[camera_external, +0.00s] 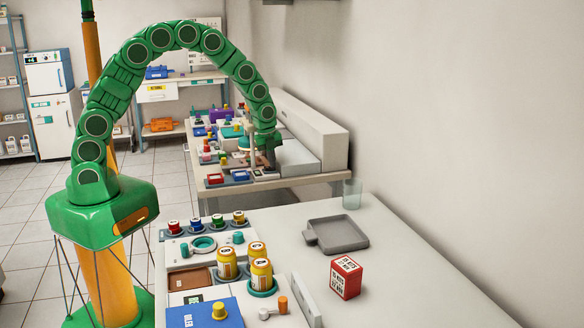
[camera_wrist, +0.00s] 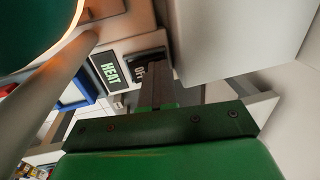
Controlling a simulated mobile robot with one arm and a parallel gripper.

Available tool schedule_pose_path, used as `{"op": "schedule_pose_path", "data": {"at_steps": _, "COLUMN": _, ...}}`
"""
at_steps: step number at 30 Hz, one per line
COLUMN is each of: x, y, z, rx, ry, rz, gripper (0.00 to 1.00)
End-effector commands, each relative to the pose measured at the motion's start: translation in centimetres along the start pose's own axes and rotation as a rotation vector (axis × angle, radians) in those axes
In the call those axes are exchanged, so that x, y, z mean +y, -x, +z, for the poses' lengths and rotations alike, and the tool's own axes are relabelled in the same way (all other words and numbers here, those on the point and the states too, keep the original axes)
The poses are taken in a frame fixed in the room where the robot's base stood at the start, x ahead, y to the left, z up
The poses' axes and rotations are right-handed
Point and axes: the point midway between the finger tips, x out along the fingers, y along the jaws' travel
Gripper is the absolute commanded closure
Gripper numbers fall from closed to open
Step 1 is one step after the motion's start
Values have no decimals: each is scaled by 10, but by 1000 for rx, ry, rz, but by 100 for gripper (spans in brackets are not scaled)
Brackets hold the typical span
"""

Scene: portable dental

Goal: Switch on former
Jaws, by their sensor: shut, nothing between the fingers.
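In the wrist view a dark switch (camera_wrist: 141,70) with a partly covered "OFF" marking sits on a pale panel. A black "HEAT" label (camera_wrist: 110,70) is to its left. My gripper (camera_wrist: 158,72) is shut and empty, its dark fingers right beside the switch and overlapping its right side in the picture. I cannot tell whether they touch it. In the external view my gripper (camera_external: 268,162) is low over the far bench among its devices. The switch cannot be made out there.
In the wrist view a pale post (camera_wrist: 52,85) and a teal round part (camera_wrist: 45,25) crowd the left, and a white block (camera_wrist: 225,35) the upper right. In the external view the near table holds yellow jars (camera_external: 227,265), a grey tray (camera_external: 342,234) and a red box (camera_external: 346,279).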

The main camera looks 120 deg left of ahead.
Motion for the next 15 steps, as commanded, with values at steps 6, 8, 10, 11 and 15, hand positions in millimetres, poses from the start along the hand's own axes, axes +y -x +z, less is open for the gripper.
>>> {"op": "schedule_pose_path", "data": {"at_steps": 6, "x": 8, "y": 2, "z": 0, "rx": 1, "ry": 0, "rz": 4, "gripper": 100}}
{"op": "schedule_pose_path", "data": {"at_steps": 8, "x": 10, "y": 3, "z": 0, "rx": 0, "ry": 0, "rz": 3, "gripper": 100}}
{"op": "schedule_pose_path", "data": {"at_steps": 10, "x": 12, "y": 4, "z": 0, "rx": 1, "ry": 0, "rz": 2, "gripper": 100}}
{"op": "schedule_pose_path", "data": {"at_steps": 11, "x": 13, "y": 5, "z": 0, "rx": 1, "ry": 0, "rz": 2, "gripper": 100}}
{"op": "schedule_pose_path", "data": {"at_steps": 15, "x": 15, "y": 5, "z": 0, "rx": 1, "ry": 0, "rz": 2, "gripper": 100}}
